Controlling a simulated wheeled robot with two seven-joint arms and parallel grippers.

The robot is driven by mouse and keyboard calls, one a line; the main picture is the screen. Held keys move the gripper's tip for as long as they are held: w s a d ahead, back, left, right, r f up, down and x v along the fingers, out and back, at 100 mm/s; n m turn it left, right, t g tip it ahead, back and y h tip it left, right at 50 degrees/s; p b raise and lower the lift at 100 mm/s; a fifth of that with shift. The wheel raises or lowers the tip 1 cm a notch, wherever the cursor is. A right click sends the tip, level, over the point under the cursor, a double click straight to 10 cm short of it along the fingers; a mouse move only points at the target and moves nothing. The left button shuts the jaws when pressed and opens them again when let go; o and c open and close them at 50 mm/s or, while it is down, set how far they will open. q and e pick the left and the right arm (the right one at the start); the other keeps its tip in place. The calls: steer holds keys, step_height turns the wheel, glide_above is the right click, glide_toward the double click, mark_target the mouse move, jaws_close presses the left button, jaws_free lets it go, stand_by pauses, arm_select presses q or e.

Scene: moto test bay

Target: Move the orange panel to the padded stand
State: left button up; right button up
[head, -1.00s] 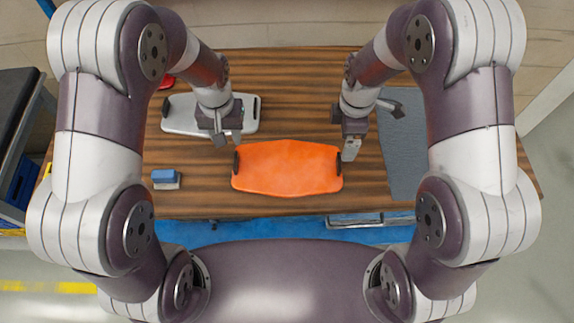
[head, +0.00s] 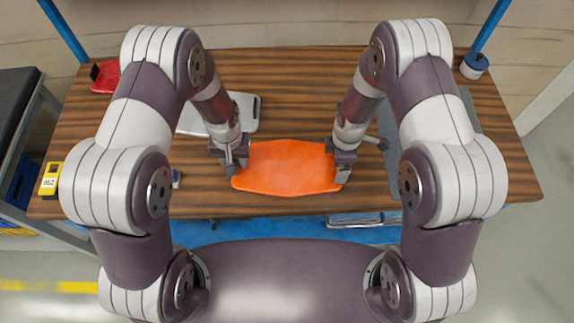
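The orange panel (head: 287,168) lies flat on the wooden bench near its front edge. My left gripper (head: 232,175) is at the panel's left end, over its dark handle. My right gripper (head: 343,172) is at the right end, over the other handle. Both handles are hidden by the grippers, and I cannot tell whether the fingers have closed on them. No padded stand can be clearly made out; a black-topped stand (head: 18,110) is at the far left, beside the bench.
A silver panel (head: 245,110) lies behind my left gripper. A grey mat (head: 469,106) is partly hidden behind my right arm. A red item (head: 105,77), a yellow device (head: 50,180) and a blue-and-white container (head: 474,65) stand near the bench edges. The bench's back middle is clear.

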arm_select(q)
jaws_close()
arm_select(e)
steer(key=c, duration=1.4)
steer(key=shift+c, duration=0.2)
steer(key=shift+r, duration=0.1)
